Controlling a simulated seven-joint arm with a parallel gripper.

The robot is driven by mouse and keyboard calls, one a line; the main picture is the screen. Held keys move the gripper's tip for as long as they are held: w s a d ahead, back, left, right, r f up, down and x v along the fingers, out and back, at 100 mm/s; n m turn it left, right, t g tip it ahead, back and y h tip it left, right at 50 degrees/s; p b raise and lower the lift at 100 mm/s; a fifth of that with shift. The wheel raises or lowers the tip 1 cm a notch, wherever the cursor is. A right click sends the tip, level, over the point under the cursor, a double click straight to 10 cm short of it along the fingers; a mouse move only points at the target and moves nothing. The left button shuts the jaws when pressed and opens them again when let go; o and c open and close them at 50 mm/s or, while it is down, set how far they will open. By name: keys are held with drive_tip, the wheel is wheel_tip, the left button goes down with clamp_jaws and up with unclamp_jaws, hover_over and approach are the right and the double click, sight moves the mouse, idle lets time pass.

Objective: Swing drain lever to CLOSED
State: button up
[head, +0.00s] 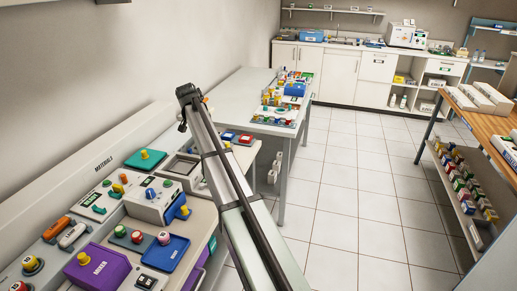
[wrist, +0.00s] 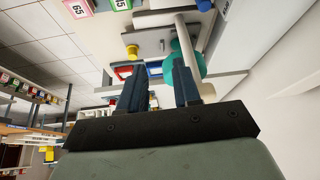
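No readable label marks the drain lever in either view, so I cannot tell which part it is. In the wrist view, a light rod (wrist: 193,45) runs past a teal part (wrist: 182,68), beyond my gripper's fingers. A grey plate (wrist: 158,43) and a yellow knob (wrist: 132,52) are to its left. My gripper (wrist: 160,90) has its two dark fingers apart, with no object visibly held between them. In the head view, my gripper (head: 183,115) is above the back of the bench, near the wall. My arm hides part of the bench.
The near bench carries a teal panel (head: 145,159), a white box (head: 157,205), a purple box (head: 97,268) and a blue tray (head: 166,253). A farther table (head: 240,92) holds more coloured devices. A shelf unit (head: 455,190) stands right. The tiled floor (head: 345,195) between is clear.

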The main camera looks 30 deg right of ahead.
drive_tip(key=s+d+f+m+h, duration=0.1)
drive_tip(key=s+d+f+m, duration=0.2)
drive_tip(key=d, duration=0.7)
drive_tip(key=s+d+f+m+h, duration=0.1)
drive_tip(key=s+d+f+m, duration=0.2)
drive_tip(key=s+d+f, duration=0.3)
drive_tip(key=shift+s+d+h, duration=0.4)
drive_tip(key=shift+s+d, duration=0.9)
drive_tip(key=shift+d, duration=0.65)
wheel_tip(320, 180, up, 12)
drive_tip(key=n+t+y, duration=0.2)
drive_tip(key=n+y, duration=0.1)
drive_tip(key=n, duration=0.1)
hover_over(190, 149)
drive_tip(key=s, duration=0.3)
drive_tip(key=w+f+n, duration=0.1)
drive_tip(key=f, duration=0.3)
drive_tip(key=w+f+n+g, duration=0.1)
drive_tip(key=f+n, duration=0.1)
drive_tip(key=f, duration=0.3)
drive_tip(key=w+f+n+g, duration=0.1)
drive_tip(key=f, duration=0.4)
drive_tip(key=shift+f+y, duration=0.2)
drive_tip(key=shift+y, duration=0.2)
drive_tip(key=shift+g, duration=0.3)
